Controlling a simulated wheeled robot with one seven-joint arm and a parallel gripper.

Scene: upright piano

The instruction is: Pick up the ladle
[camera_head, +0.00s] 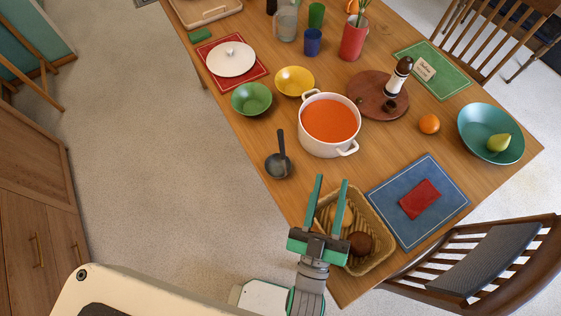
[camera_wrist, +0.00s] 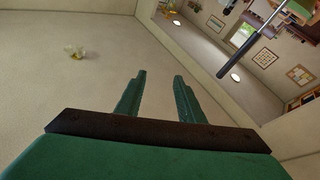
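The dark ladle (camera_head: 279,163) lies on the wooden table near its left edge, left of the white soup pot. Its bowl is toward the front and its handle points to the back. My gripper (camera_head: 332,180) has two green fingers spread apart with nothing between them. In the head view it appears over the wicker basket, in front and to the right of the ladle, apart from it. The wrist view also shows the open, empty fingers (camera_wrist: 160,95), with wall and ceiling beyond. I cannot make out the ladle in the wrist view.
The pot (camera_head: 330,124) of orange soup stands close to the ladle. A green bowl (camera_head: 251,98) and yellow bowl (camera_head: 295,81) are behind. The basket (camera_head: 375,228) holds bread, beside a blue placemat (camera_head: 402,232). A chair (camera_head: 480,262) stands front right. Floor left of the table is clear.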

